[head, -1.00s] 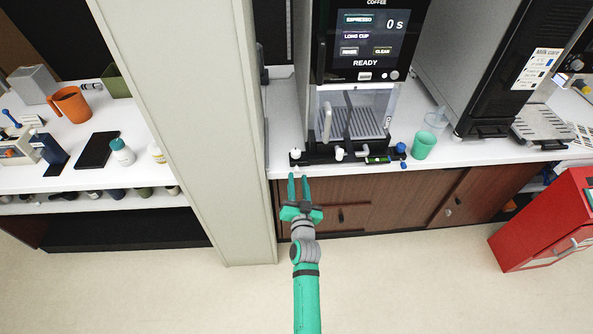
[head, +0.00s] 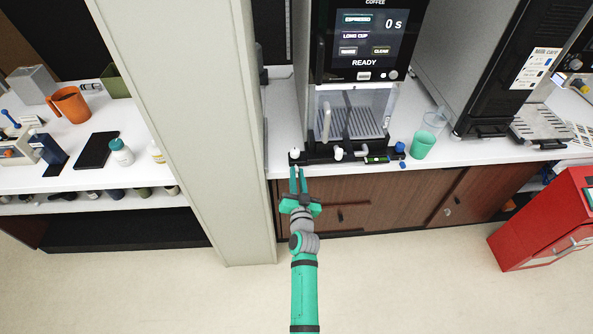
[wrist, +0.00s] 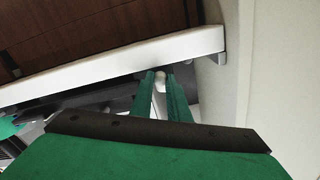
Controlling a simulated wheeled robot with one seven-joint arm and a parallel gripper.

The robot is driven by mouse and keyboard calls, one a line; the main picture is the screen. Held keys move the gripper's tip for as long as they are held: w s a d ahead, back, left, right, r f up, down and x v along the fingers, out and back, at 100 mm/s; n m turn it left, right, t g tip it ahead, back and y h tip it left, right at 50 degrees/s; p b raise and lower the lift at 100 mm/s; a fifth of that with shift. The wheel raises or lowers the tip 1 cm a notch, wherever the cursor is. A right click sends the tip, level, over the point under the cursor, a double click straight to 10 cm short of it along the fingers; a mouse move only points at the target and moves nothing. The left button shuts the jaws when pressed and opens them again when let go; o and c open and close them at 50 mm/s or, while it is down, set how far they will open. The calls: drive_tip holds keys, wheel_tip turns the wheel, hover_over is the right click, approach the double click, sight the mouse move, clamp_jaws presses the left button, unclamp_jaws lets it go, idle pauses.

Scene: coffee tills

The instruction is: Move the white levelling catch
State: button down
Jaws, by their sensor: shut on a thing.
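The coffee machine (head: 360,45) stands on the white counter, with a black base strip along its front foot. A small white catch (wrist: 160,82) sits between the fingertips of my gripper (wrist: 161,78) in the wrist view. In the head view my gripper (head: 298,170) reaches the counter's front edge at the left end of the base strip. It is shut on the white catch, which the fingers largely hide there. A white knob (head: 295,152) stands just behind the fingertips, and another white knob (head: 338,153) is farther right.
A blue knob (head: 400,148) and a green-marked vial (head: 376,160) lie along the strip. A green cup (head: 421,145) stands to their right. A pale pillar (head: 190,130) rises close on the left. A red cabinet (head: 548,220) is at right; the floor in front is clear.

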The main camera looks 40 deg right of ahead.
drive_tip(key=shift+s+a+f, duration=0.2)
drive_tip(key=shift+s+a, duration=0.2)
idle(0.3)
drive_tip(key=c, duration=1.6)
unclamp_jaws()
drive_tip(key=shift+r, duration=0.1)
drive_tip(key=shift+s+a, duration=0.15)
drive_tip(key=shift+s, duration=0.35)
drive_tip(key=v, duration=1)
drive_tip(key=shift+w+a, duration=0.2)
